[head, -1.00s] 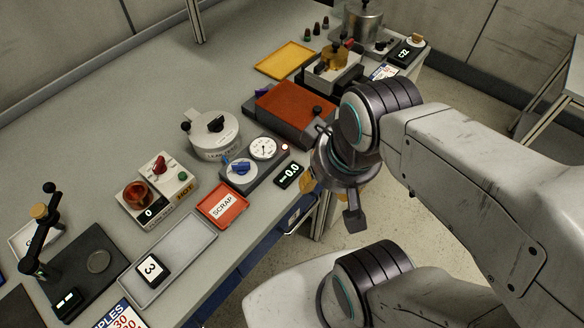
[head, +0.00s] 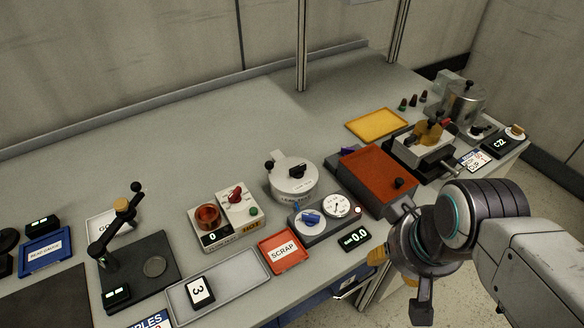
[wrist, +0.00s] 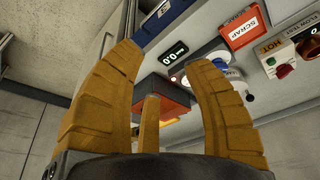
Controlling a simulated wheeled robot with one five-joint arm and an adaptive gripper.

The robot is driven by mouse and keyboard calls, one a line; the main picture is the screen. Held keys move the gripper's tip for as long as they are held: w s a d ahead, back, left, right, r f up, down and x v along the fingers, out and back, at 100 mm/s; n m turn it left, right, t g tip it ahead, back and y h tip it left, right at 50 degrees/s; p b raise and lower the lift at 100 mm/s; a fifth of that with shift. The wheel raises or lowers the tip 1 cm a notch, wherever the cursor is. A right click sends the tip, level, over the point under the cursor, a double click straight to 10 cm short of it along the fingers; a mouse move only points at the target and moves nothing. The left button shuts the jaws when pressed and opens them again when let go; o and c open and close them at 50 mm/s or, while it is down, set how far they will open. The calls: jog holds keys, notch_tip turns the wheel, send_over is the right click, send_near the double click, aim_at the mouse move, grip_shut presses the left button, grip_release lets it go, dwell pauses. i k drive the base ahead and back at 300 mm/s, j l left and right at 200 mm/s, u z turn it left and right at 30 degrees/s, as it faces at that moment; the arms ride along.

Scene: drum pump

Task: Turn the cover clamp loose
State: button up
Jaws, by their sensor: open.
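A white round pot (head: 292,178) stands on the bench in the middle of the head view. It has a black knob (head: 297,170) on its lid and a small black ball at its left rim. Its front label is too small to read surely, so I cannot tell which part is the cover clamp. My gripper (head: 378,258) is at the bench's front edge, right of and nearer than the pot, touching nothing that I can see. In the wrist view its orange fingers (wrist: 165,62) are spread and empty. The pot is not clearly visible there.
A pump unit with a gauge (head: 336,206) and blue knob stands before the pot. A red-topped box (head: 374,178) is to its right, a red SCRAP tray (head: 284,251) in front left, and a hot plate unit (head: 227,220) left. The bench behind the pot is clear.

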aim_at(297, 173)
jog(key=i+l+u, duration=0.1)
jog(key=u, duration=0.25)
jog(key=i+l+u, duration=0.1)
jog(key=l+u, duration=0.55)
jog(key=i+j, duration=0.05)
jog(key=j, duration=0.05)
